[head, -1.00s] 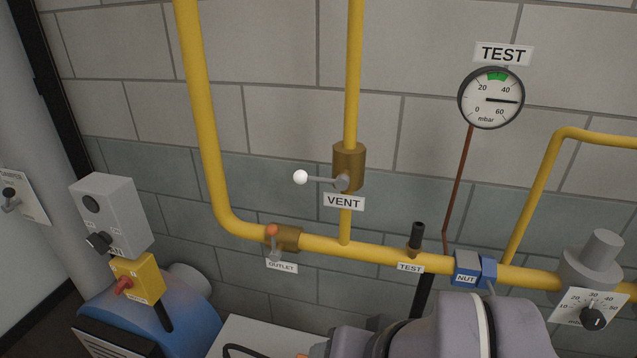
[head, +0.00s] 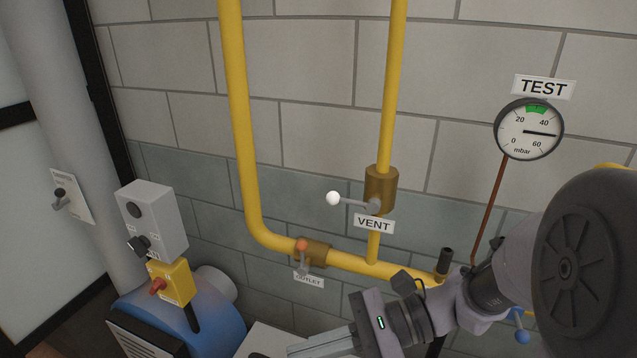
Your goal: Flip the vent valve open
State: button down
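The vent valve (head: 381,190) is a brass body on the vertical yellow pipe, above its VENT label (head: 374,223). Its grey lever (head: 355,203) points left, across the pipe, and ends in a white ball knob (head: 333,198). My gripper (head: 318,346) is at the bottom centre, below the vent valve and apart from it. Its fingers point left. They are seen edge-on near the frame's lower edge, so I cannot tell whether they are open or shut.
The outlet valve (head: 311,253) with an orange-tipped lever is on the pipe at lower left of the vent. A black-handled test valve (head: 444,263) stands close behind my arm. The pressure gauge (head: 528,129) hangs at right. A yellow switch box (head: 172,282) is at left.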

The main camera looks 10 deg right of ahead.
aim_at(353, 202)
jog(key=w+d+f+m+t+p, duration=0.1)
jog(key=w+d+f+m+t, duration=0.1)
jog(key=w+d+m+t, duration=1.3)
jog(key=shift+w+d+f+m+t+p, duration=0.2)
jog(key=shift+w+d+m+t+p, duration=0.15)
jog(key=shift+d+m+t, duration=0.7)
jog(key=shift+a+g, duration=0.25)
jog(key=shift+a, duration=0.05)
jog(key=d+r+p+x, duration=0.1)
jog(key=r+x, duration=0.1)
jog(key=x, duration=1.1)
jog(key=shift+d, duration=0.25)
jog(key=shift+w+r, duration=0.1)
jog(key=shift+w, duration=0.1)
